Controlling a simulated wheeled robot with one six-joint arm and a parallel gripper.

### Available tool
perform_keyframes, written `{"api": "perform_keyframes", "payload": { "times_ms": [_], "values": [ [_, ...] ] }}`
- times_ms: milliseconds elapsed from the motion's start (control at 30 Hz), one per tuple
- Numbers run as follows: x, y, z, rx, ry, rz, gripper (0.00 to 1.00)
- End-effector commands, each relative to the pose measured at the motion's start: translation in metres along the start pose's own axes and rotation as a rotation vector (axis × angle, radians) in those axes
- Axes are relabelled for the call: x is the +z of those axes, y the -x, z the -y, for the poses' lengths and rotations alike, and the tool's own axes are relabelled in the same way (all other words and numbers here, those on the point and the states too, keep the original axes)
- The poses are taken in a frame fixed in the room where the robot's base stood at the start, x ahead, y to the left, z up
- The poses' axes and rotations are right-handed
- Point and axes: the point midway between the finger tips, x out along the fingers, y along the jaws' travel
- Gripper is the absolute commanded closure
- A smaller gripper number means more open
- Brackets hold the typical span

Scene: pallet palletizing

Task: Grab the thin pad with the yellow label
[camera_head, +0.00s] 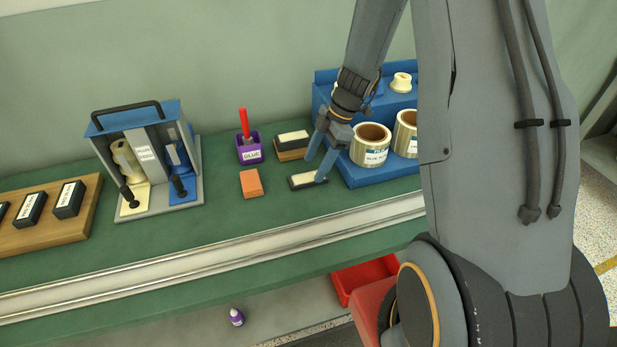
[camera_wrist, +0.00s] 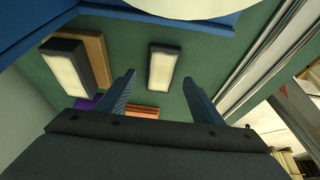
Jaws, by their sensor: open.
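A thin black pad with a pale yellowish label (camera_head: 304,182) lies flat on the green bench top; it also shows in the wrist view (camera_wrist: 163,70). A second black pad with a pale label (camera_head: 293,137) rests on a wooden block behind it; in the wrist view it is at the left (camera_wrist: 72,66). My gripper (camera_head: 314,170) is open and points down at the first pad. In the wrist view the blue fingertips (camera_wrist: 159,77) lie on either side of that pad, with gaps to both. I cannot tell whether the tips touch the bench.
An orange block (camera_head: 251,184) and a purple glue cup (camera_head: 250,152) stand left of the pads. A blue rack (camera_head: 375,175) with tape rolls (camera_head: 370,145) is close on the right. A metal rail (camera_head: 220,248) runs along the front. Bare bench lies around the orange block.

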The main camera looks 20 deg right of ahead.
Motion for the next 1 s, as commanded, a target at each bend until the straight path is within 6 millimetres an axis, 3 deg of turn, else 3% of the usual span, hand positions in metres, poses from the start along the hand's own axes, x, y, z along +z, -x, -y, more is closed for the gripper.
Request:
{"api": "perform_keyframes", "payload": {
  "times_ms": [267,567,800,1000],
  "values": [
    [-0.002,-0.030,0.003,-0.001,-0.001,0.000,0.39],
    [-0.001,-0.034,0.003,0.000,0.001,0.001,0.39],
    [-0.001,-0.034,0.003,0.000,0.000,0.000,0.80],
    [-0.001,-0.033,0.003,0.000,0.000,0.000,0.83]
  ]
}}
